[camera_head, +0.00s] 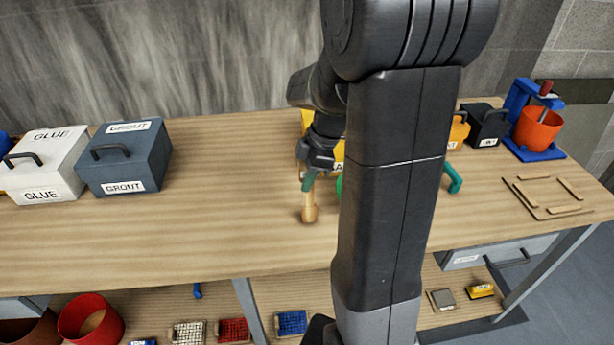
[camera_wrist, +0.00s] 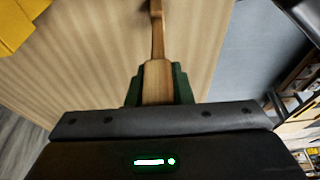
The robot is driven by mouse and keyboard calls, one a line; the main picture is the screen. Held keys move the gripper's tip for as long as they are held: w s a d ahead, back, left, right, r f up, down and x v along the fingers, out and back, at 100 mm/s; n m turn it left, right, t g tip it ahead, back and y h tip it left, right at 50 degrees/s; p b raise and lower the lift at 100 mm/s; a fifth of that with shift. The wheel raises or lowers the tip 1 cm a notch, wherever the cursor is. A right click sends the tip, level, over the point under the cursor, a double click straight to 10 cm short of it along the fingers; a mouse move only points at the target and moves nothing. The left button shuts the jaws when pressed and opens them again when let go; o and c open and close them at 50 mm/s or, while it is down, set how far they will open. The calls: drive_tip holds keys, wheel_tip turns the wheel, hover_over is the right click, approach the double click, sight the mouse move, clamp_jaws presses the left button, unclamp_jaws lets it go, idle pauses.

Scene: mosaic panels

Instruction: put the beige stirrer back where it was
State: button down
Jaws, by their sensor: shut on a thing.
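My gripper (camera_head: 309,183) is shut on the beige stirrer (camera_head: 309,207), just left of my arm in the head view. The stirrer points down from the green fingers towards the tabletop; I cannot tell whether its lower end touches the wood. In the wrist view the stirrer (camera_wrist: 157,40) runs up and away from between the green fingertips (camera_wrist: 158,88), its wider part held there and a narrower part beyond. My arm hides much of the middle of the table.
The workbench (camera_head: 220,220) is clear left of my gripper. A white glue box (camera_head: 48,160) and grey grout box (camera_head: 125,158) stand left. A yellow box (camera_head: 336,152) stands behind my gripper. Right are an orange bucket (camera_head: 538,128) on a blue stand and a wooden frame (camera_head: 550,212).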

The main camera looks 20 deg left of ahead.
drive_tip(key=c, duration=1.3)
unclamp_jaws()
drive_tip(key=v, duration=1.2)
drive_tip(key=shift+b, duration=0.4)
drive_tip(key=x, duration=1.2)
drive_tip(key=shift+f+p, duration=0.3)
drive_tip(key=shift+f, duration=0.05)
drive_tip(key=shift+r, duration=2.15)
